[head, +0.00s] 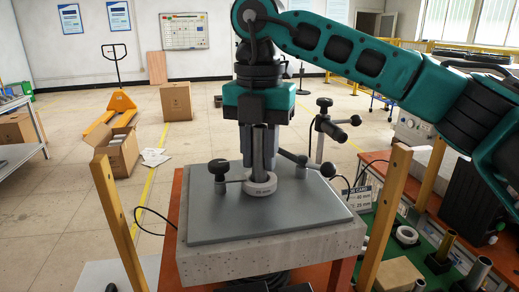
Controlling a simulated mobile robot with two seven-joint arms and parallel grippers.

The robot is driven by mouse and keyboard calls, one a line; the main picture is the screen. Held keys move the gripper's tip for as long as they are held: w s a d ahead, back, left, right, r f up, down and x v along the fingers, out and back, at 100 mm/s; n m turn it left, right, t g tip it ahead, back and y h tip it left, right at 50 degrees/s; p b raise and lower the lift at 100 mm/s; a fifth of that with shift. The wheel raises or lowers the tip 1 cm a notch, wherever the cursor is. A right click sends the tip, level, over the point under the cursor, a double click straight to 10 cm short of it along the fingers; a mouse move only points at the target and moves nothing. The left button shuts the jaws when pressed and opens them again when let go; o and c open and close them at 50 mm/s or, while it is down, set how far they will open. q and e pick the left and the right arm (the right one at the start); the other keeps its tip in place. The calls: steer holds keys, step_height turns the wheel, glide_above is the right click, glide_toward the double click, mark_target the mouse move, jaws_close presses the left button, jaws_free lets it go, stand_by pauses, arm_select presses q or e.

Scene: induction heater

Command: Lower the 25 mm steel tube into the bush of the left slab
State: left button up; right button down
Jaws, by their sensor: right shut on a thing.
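My right gripper (258,150) points straight down over the grey slab (310,205), shut on the upright steel tube (264,148). The tube's lower end meets the light ring-shaped bush (260,188), marked 25 mm, on the slab's top plate. I cannot tell how deep the tube sits in the bush, or whether it is just above it. The fingers hide part of the tube. My left gripper is not in view.
Black-knobbed clamps (218,170) stand beside the bush on the plate. A wooden post (118,220) rises left of the slab and another (386,220) right. At right, a green tray (440,278) holds rings and tubes, with a lettered card (360,198) near it.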

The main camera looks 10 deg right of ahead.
steer(key=c, duration=0.8)
jaws_free()
steer(key=shift+r, duration=0.1)
step_height(320, 180, up, 13)
steer(key=shift+f+p, duration=0.1)
steer(key=shift+p, duration=1.05)
